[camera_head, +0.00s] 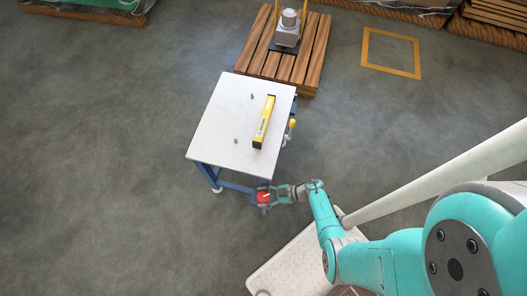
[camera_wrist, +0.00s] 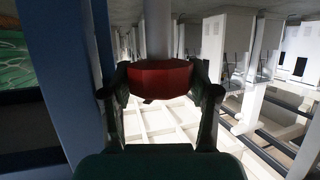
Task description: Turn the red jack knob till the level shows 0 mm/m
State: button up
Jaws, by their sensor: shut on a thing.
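The red jack knob (camera_head: 263,197) is at the near right corner of a white-topped table with a blue frame. In the wrist view the red knob (camera_wrist: 160,78) sits between the two fingers of my gripper (camera_wrist: 161,92), with a finger against each side. My gripper (camera_head: 270,195) is shut on the knob in the head view. The yellow level (camera_head: 264,122) lies on the right part of the white tabletop (camera_head: 222,115). Its reading is too small to make out.
A blue table leg (camera_wrist: 55,70) stands close left of my gripper in the wrist view. A yellow item (camera_head: 291,123) is at the table's right edge. A wooden pallet (camera_head: 272,64) with a grey machine (camera_head: 288,30) stands behind. The floor left of the table is clear.

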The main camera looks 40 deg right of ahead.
jog(key=o, duration=0.9)
jog(key=m+t+h, duration=0.2)
jog(key=m+h, duration=0.1)
jog(key=shift+s+a, duration=0.1)
jog(key=shift+m+t+h, duration=1.2)
jog(key=shift+m+h, duration=0.7)
jog(key=shift+m, duration=0.1)
jog(key=shift+m+h, duration=0.3)
jog(key=shift+h, duration=0.1)
